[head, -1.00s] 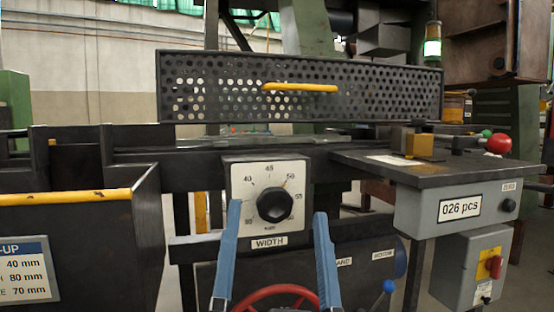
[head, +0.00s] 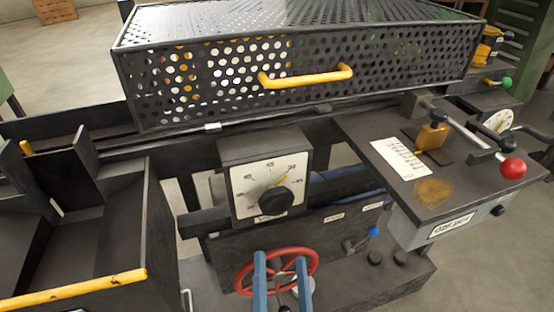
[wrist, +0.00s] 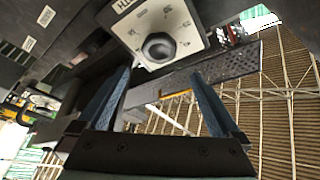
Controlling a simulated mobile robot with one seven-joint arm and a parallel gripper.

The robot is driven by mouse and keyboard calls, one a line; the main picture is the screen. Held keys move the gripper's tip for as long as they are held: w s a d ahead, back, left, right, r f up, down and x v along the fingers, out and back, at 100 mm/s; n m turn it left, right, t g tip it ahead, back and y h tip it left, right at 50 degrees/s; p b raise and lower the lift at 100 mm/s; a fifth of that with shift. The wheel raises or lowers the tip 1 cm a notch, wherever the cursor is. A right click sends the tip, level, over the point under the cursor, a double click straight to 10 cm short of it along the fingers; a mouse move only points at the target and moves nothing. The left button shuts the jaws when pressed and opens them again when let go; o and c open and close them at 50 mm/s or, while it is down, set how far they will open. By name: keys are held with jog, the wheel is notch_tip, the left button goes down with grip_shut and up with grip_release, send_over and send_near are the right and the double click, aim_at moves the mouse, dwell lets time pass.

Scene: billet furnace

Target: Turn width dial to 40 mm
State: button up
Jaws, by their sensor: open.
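The width dial is a square white plate (head: 241,190) with a round black knob (head: 276,201), on a dark box on the machine front. A yellow pointer line runs up and right from the knob, near the 50 mark as read in the earlier head view. In the wrist view the plate shows rotated, with the knob (wrist: 159,47) between and beyond the fingertips. My gripper (head: 281,256) has two blue fingers, open and empty. In the head view it appears below the dial, in front of the red handwheel. The fingers are apart from the knob.
A perforated guard (head: 200,80) with a yellow handle (head: 305,79) sits above the dial. A red handwheel (head: 243,280) is below it. A dark bin (head: 75,290) with a yellow edge is at left. A side table (head: 440,200) with a red-balled lever (head: 513,168) is at right.

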aim_at(279, 205)
jog(key=p+x, duration=0.1)
jog(key=x, duration=1.1)
jog(key=shift+w, duration=0.3)
jog(key=c, duration=1.2)
jog(key=shift+o, duration=0.2)
